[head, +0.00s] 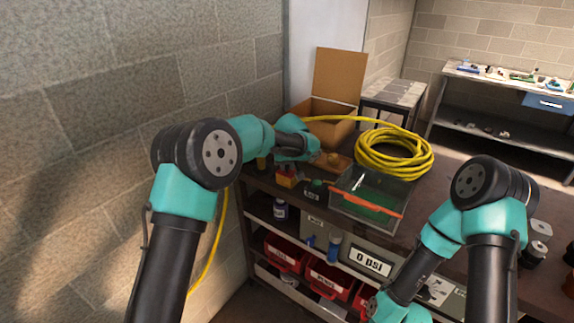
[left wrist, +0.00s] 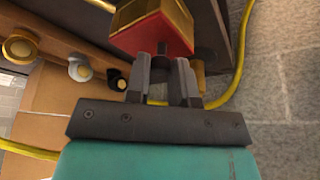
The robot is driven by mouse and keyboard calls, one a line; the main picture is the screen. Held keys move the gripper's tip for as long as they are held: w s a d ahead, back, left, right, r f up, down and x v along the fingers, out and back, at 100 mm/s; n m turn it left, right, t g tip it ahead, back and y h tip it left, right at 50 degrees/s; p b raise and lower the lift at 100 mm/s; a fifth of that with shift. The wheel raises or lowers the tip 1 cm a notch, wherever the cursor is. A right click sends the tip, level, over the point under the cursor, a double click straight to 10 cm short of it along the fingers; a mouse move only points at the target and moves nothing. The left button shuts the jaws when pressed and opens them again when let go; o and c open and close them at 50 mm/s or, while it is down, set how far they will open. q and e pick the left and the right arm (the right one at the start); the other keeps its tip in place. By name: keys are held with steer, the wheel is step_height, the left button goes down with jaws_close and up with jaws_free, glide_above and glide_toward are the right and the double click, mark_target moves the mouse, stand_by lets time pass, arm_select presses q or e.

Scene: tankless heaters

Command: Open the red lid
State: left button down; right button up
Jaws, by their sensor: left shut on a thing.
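A small box with a red lid (left wrist: 152,36) and a yellow part (left wrist: 138,12) shows at the top of the left wrist view. In the head view the red and yellow box (head: 287,178) stands near the left edge of the dark bench. My left gripper (left wrist: 162,72) is shut on the red lid at its near edge; the exact contact is partly hidden by the fingers. In the head view my left gripper (head: 288,163) is just above the box, its fingers hard to make out. My right arm shows at lower right, but its fingers are out of view.
A clear bin with an orange edge (head: 368,203) stands right of the box. A yellow hose coil (head: 396,153) and an open cardboard box (head: 335,92) lie behind. A brick wall (head: 120,70) is close on the left. Red bins (head: 286,252) sit on shelves below.

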arm_select(q)
steer(key=shift+w+r, duration=0.1)
steer(key=shift+w+d+r+m+g+y, duration=0.1)
steer(key=shift+w+d+r+g+y, duration=0.1)
steer(key=shift+w+r+g+y, duration=0.3)
steer(key=shift+w+d+r+m+g+y, duration=0.1)
steer(key=shift+w+d+g+y, duration=0.15)
steer(key=shift+g, duration=0.45)
steer(key=shift+w+d+r+m+g+y, duration=0.1)
steer(key=shift+w+r+g+y, duration=0.2)
steer(key=shift+g+y, duration=0.25)
steer(key=shift+w+d+g, duration=0.1)
steer(key=shift+g, duration=0.35)
steer(key=c, duration=1)
jaws_free()
